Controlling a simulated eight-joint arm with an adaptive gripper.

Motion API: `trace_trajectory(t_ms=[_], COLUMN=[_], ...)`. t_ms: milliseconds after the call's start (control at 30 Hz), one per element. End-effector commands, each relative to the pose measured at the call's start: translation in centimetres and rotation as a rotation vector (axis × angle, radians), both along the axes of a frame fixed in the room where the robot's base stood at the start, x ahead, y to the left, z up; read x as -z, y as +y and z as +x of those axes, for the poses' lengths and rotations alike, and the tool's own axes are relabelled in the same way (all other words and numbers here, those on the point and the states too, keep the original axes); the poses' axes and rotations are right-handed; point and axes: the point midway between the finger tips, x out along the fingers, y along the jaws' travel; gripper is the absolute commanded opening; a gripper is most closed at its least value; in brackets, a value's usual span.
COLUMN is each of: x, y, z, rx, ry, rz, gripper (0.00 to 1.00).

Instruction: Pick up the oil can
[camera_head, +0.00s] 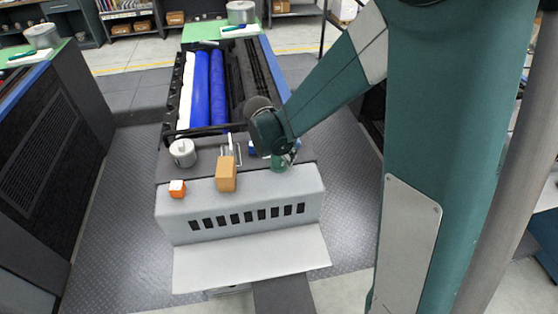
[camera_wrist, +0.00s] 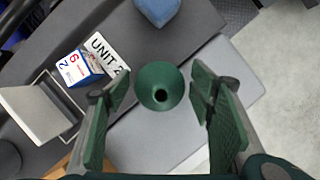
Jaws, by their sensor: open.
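A green cone-shaped thing with a dark hole at its tip, which I take to be the oil can (camera_wrist: 160,84), stands in the middle of the wrist view. It also shows as a small green shape in the head view (camera_head: 278,164), at the right end of the machine's top and partly hidden by my arm. My gripper (camera_wrist: 161,90) is open, with one green finger on each side of the can. Gaps show between the can and both fingers. In the head view my gripper (camera_head: 288,158) is small and close above the can.
A blue object (camera_wrist: 157,9), a numbered box (camera_wrist: 80,68) and a "UNIT 2" sign (camera_wrist: 104,50) are near the can. On the machine (camera_head: 240,203) stand a tan block (camera_head: 226,175), a small orange-and-white box (camera_head: 177,188) and a grey pot (camera_head: 183,152).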

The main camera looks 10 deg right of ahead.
Motion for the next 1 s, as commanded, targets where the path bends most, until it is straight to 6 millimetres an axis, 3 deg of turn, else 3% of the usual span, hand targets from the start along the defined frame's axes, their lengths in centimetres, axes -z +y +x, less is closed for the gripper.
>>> trace_trajectory(t_ms=[533, 800, 1000], x=[0.03, 0.03, 0.01], y=[-0.01, -0.01, -0.01], z=[0.01, 0.01, 0.01], rx=[0.000, 0.000, 0.000], ry=[0.000, 0.000, 0.000], rz=[0.000, 0.000, 0.000], gripper=[0.54, 0.19, 0.18])
